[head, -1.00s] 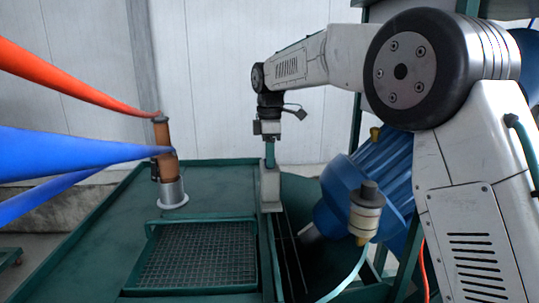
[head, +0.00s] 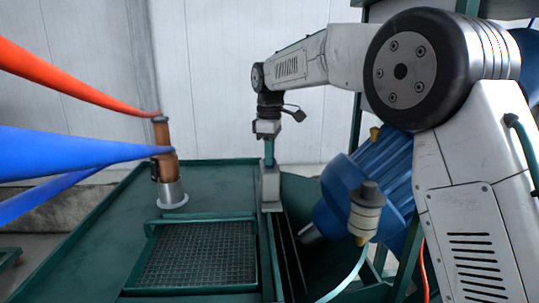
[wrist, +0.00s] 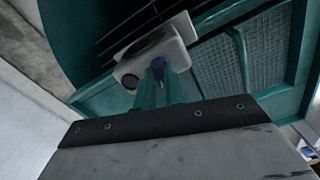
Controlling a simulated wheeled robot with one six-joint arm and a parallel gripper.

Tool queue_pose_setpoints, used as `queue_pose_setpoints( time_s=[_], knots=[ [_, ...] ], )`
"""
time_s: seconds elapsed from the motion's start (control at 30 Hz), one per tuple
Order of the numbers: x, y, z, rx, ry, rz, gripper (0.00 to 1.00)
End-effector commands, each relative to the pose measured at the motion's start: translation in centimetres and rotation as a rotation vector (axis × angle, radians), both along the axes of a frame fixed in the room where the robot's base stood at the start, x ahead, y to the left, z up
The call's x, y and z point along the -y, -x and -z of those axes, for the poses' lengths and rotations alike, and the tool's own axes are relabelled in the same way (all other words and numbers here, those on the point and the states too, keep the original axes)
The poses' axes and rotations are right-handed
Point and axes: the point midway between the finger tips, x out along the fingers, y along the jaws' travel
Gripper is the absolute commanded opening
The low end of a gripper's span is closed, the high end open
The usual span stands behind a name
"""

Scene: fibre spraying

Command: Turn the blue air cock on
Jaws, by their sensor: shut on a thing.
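The blue air cock (wrist: 159,66) shows in the wrist view as a small blue piece on top of a pale grey block (wrist: 154,50). My gripper (wrist: 157,76) has its teal fingers shut on the blue air cock, and they cover part of it. In the head view my gripper (head: 269,153) points straight down onto the top of the grey block (head: 270,188), at the edge of the green table. The cock itself is hidden by the fingers there.
A mesh tray (head: 197,255) is set in the green table (head: 95,250) left of the block. A brown post (head: 163,135) with orange and blue strands stands farther left. A blue ribbed motor (head: 375,175) and a filter-like cup (head: 366,212) stand close on the right.

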Motion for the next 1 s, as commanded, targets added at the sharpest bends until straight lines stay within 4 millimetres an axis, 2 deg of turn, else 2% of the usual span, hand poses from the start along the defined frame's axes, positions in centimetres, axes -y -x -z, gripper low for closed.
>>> queue_pose_setpoints(
  time_s=[1.0],
  knots=[
    [0.0, -0.05, -0.16, 0.003, -0.002, 0.956, 0.0]
  ],
)
